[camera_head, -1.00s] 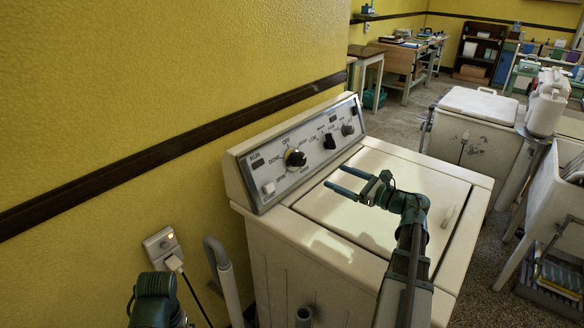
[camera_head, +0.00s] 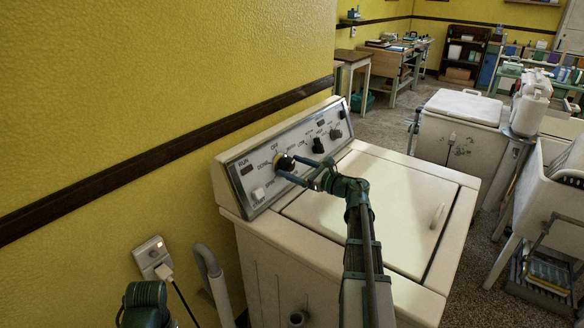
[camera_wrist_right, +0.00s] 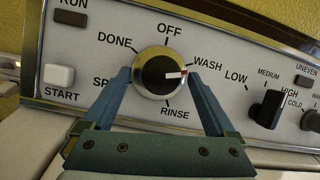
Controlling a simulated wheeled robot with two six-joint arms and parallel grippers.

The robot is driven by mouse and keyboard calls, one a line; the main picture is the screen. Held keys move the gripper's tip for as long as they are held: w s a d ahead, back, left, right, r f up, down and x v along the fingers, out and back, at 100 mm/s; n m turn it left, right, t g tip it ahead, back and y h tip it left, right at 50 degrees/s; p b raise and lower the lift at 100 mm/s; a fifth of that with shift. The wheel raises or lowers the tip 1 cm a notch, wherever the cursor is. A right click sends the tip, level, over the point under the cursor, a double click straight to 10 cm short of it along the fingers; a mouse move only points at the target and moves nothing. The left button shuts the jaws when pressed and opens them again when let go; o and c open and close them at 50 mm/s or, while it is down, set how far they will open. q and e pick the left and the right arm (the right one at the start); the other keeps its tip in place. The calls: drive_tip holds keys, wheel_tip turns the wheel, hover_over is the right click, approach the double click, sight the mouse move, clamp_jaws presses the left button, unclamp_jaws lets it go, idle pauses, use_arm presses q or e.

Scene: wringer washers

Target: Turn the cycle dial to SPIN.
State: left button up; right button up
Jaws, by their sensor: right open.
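The cycle dial (camera_wrist_right: 152,86) is a round black knob with a silver rim on the washer's control panel (camera_wrist_right: 215,90). Its red and white mark points right, toward the WASH side. OFF, DONE, WASH and RINSE are readable around it; the SPIN label at lower left is partly hidden behind a finger. My right gripper (camera_wrist_right: 158,76) is open, with one blue finger on each side of the dial. I cannot tell whether the fingers touch it. In the head view, the right gripper (camera_head: 287,166) is at the dial. My left gripper is not in view; only part of that arm shows.
The white START button (camera_wrist_right: 58,75) is left of the dial, and a black LOW-MEDIUM-HIGH selector (camera_wrist_right: 268,108) is to its right. The washer lid (camera_head: 395,205) lies closed below the panel. The yellow wall (camera_head: 120,90) stands close behind the washer.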

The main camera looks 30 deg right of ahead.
drive_tip(key=shift+w+a, duration=0.1)
drive_tip(key=shift+w, duration=0.15)
drive_tip(key=c, duration=1.4)
drive_tip(key=shift+o, duration=0.2)
drive_tip(key=shift+a+m, duration=0.1)
drive_tip(key=shift+m, duration=0.3)
